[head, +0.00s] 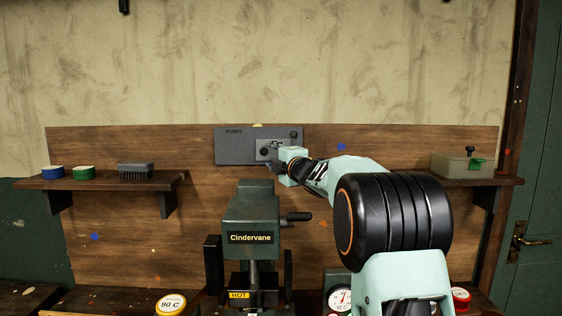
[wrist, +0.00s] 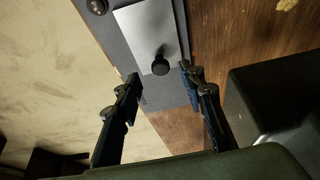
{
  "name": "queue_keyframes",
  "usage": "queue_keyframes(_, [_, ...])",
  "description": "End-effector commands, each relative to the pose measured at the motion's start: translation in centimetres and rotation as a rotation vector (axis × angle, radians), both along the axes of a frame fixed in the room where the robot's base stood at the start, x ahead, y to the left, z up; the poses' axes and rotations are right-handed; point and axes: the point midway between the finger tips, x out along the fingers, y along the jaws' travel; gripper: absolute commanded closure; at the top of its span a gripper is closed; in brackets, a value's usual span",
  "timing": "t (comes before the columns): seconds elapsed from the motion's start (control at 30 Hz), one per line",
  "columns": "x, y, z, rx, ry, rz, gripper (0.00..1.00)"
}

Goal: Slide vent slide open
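My gripper (wrist: 160,76) is open, one finger on each side of the knob. The fingertips look apart from the knob, and I cannot tell the depth gap. In the head view my gripper (head: 277,160) is at the panel's lower right and hides part of the plate.
A green Cindervane machine (head: 250,213) with a side handle stands below the panel. The left shelf (head: 100,183) holds a blue tin, a green tin and a brush (head: 135,171). A box (head: 460,165) sits on the right shelf.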

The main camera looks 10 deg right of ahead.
Motion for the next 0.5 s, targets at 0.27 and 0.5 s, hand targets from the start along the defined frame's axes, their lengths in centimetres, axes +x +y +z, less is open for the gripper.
queue_keyframes(0.27, [-4.3, -0.9, 0.0, 0.0, 0.001, -0.001, 0.63])
queue_keyframes(0.5, [-6.5, -1.4, 0.0, 0.0, 0.001, -0.002, 0.63])
